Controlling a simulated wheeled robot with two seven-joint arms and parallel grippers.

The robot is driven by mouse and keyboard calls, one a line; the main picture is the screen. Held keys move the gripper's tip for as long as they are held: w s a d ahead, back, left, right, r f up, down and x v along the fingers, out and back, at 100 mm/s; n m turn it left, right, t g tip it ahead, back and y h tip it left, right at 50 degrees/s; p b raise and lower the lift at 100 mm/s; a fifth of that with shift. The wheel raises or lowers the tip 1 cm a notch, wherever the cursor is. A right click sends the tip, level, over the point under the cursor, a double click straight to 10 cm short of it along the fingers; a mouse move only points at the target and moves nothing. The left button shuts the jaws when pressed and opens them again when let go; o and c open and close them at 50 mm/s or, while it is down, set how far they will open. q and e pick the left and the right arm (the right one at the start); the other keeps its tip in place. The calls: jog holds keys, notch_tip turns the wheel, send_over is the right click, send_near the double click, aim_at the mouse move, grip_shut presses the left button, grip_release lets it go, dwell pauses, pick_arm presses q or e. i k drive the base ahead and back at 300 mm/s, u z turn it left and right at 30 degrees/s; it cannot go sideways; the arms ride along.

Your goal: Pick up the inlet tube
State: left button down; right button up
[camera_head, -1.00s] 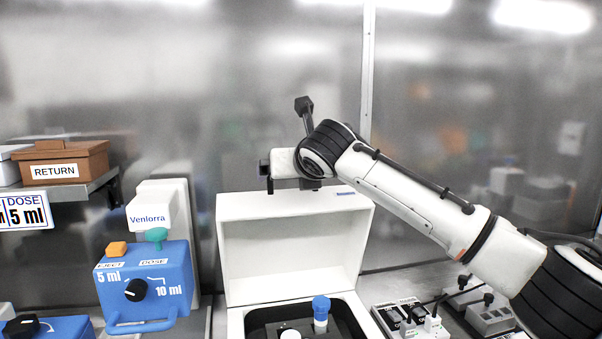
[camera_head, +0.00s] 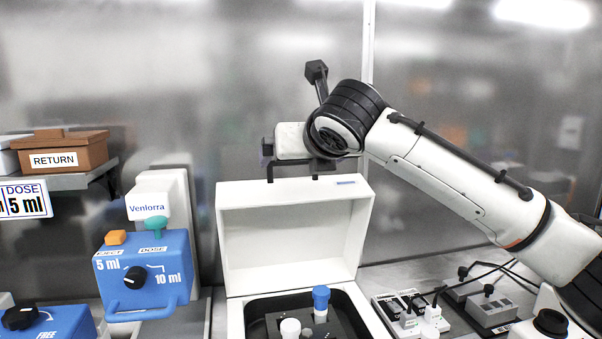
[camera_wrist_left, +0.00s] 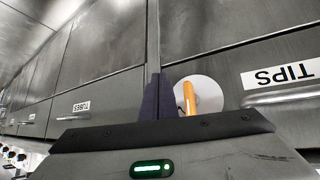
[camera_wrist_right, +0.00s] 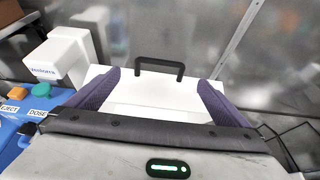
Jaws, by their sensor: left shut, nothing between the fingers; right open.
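An open white box (camera_head: 236,310) stands in the middle of the head view, its lid (camera_head: 290,240) raised. In its dark inside stand a blue-capped tube (camera_head: 321,297) and a white-capped item (camera_head: 290,328). I cannot tell which is the inlet tube. My right gripper (camera_head: 267,150) is by the top of the lid, near its black handle (camera_head: 292,163). In the right wrist view, the fingers (camera_wrist_right: 160,85) are spread and empty, with the handle (camera_wrist_right: 160,66) beyond them. My left gripper (camera_wrist_left: 158,97) is shut and empty, outside the head view.
At left is a blue dosing unit (camera_head: 150,262) with a knob, and a shelf with a brown RETURN box (camera_head: 60,155). Power strips and cables (camera_head: 410,315) lie right of the white box. The left wrist view shows cabinets and a white disc with an orange bar (camera_wrist_left: 190,98).

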aim_at(321, 307)
jog(key=k, duration=1)
